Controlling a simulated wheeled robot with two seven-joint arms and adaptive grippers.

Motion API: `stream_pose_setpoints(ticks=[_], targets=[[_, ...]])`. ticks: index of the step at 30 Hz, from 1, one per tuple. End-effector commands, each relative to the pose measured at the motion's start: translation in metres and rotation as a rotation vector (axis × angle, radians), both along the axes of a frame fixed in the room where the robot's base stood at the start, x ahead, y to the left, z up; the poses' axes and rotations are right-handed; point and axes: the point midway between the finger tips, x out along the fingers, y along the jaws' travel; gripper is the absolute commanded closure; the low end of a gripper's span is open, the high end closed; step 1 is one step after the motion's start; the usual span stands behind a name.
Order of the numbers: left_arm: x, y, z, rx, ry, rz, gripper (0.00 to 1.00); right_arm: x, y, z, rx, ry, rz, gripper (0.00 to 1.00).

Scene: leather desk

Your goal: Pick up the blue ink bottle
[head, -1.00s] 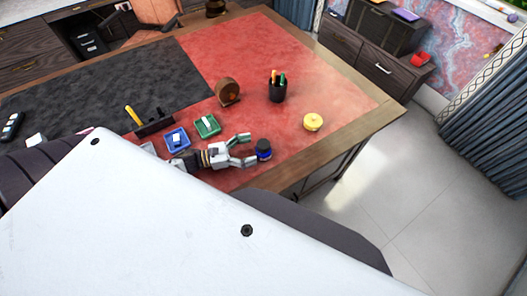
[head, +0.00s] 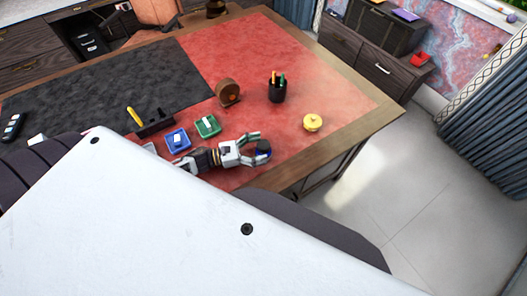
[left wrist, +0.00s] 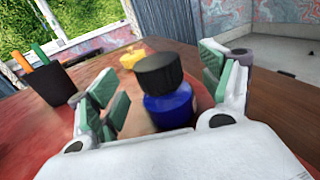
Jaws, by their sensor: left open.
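The blue ink bottle (head: 264,149) has a black cap and stands upright on the red leather desk top near its front edge. My left gripper (head: 258,148) is open, with its fingers on either side of the bottle. In the left wrist view the bottle (left wrist: 168,95) stands between the green-padded fingers of the gripper (left wrist: 160,100), with a visible gap to the left finger. Whether the right finger touches it I cannot tell. My right gripper is not in view.
A black pen cup (head: 277,91), a round brown wooden object (head: 228,92) and a yellow object (head: 313,122) stand farther back on the desk. Green (head: 208,126) and blue (head: 178,140) trays lie left of the gripper. The red surface right of the bottle is clear.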

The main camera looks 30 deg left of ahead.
Motion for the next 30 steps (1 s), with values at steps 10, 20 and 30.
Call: stream_pose_setpoints(ticks=[10,20,30], targets=[[0.012,-0.014,0.0,0.0,0.0,0.0,0.21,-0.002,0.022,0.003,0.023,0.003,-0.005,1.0],[0.012,-0.014,0.0,0.0,0.0,0.0,0.21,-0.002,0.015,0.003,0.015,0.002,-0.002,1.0],[0.012,-0.014,0.0,0.0,0.0,0.0,0.49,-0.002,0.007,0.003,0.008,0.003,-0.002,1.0]])
